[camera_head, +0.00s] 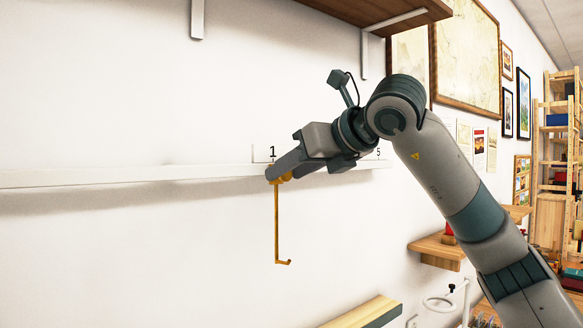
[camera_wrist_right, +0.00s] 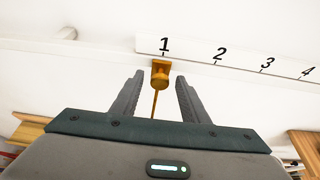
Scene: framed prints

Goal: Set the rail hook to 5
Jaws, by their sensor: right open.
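A white rail (camera_head: 130,177) runs along the wall. A yellow-orange hook (camera_head: 277,225) hangs from it under the mark 1 and ends in a small bent tip. In the right wrist view the hook's orange slider (camera_wrist_right: 160,74) sits just below the 1 on the number strip (camera_wrist_right: 238,58), where 2, 3 and 4 follow to the right. My right gripper (camera_head: 275,177) is at the top of the hook. Its fingers (camera_wrist_right: 158,95) are open, one on each side of the hook. In the head view my arm covers the strip between 1 and 5 (camera_head: 378,153). My left gripper is not in view.
A wooden shelf (camera_head: 375,12) with white brackets is above the rail. Framed prints (camera_head: 470,60) hang on the wall at right, near a wooden rack (camera_head: 556,150). A small wooden ledge (camera_head: 437,247) is below right. The wall left of the hook is clear.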

